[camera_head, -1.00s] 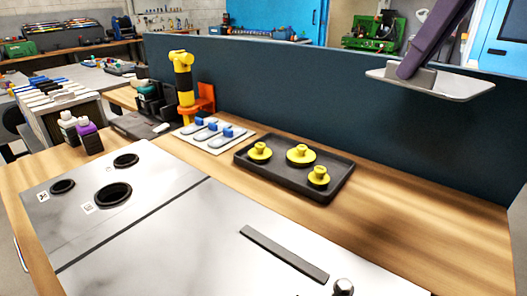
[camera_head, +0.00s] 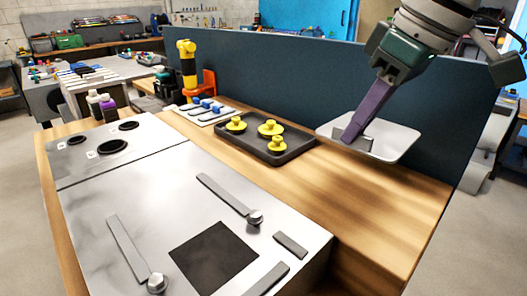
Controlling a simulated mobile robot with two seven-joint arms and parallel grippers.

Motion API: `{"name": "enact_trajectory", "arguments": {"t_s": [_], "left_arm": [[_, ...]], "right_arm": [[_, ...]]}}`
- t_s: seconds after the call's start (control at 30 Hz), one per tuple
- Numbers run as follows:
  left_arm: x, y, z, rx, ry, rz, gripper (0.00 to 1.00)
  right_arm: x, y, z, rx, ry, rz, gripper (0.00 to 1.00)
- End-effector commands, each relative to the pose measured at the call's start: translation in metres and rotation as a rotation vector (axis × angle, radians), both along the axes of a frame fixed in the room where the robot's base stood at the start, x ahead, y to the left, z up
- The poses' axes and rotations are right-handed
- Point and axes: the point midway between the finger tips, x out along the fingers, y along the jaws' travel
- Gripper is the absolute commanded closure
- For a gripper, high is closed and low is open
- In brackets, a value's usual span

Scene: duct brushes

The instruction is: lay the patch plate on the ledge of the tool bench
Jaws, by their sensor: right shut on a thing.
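The patch plate (camera_head: 393,143) is a thin, light grey square plate with rounded corners and a small upright tab. My right gripper (camera_head: 350,133), with purple fingers, comes down from the upper right and is shut on this tab. It holds the plate roughly level, apparently above the right part of the tool bench; the exact height is hard to tell. The bench's bare wooden ledge (camera_head: 385,195) runs along the dark blue panel, behind and right of the metal duct. My left gripper is not in view.
A black tray (camera_head: 255,153) with yellow knobbed plugs stands on the ledge, left of the plate. The duct top (camera_head: 150,195) has a dark square opening (camera_head: 213,257), bars and bolts. The blue panel (camera_head: 300,85) rises behind. Wood right of the tray is clear.

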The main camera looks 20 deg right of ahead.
Motion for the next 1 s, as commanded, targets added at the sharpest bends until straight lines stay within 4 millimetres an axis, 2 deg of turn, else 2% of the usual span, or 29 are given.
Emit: {"name": "enact_trajectory", "arguments": {"t_s": [0.03,0.13,0.37,0.57,1.0], "left_arm": [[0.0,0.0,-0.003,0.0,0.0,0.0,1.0],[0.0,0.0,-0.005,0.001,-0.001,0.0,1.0],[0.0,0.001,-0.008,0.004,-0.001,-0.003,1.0],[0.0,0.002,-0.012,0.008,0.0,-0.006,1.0],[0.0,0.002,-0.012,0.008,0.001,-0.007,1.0]], "right_arm": [[-0.001,0.0,-0.017,0.0,0.005,0.0,1.0],[-0.001,0.0,-0.037,0.002,0.003,-0.001,1.0],[0.0,0.0,-0.059,0.002,0.002,0.0,1.0],[0.0,0.0,-0.091,0.001,0.001,-0.001,1.0],[0.0,0.0,-0.098,0.0,-0.001,0.0,1.0]]}}
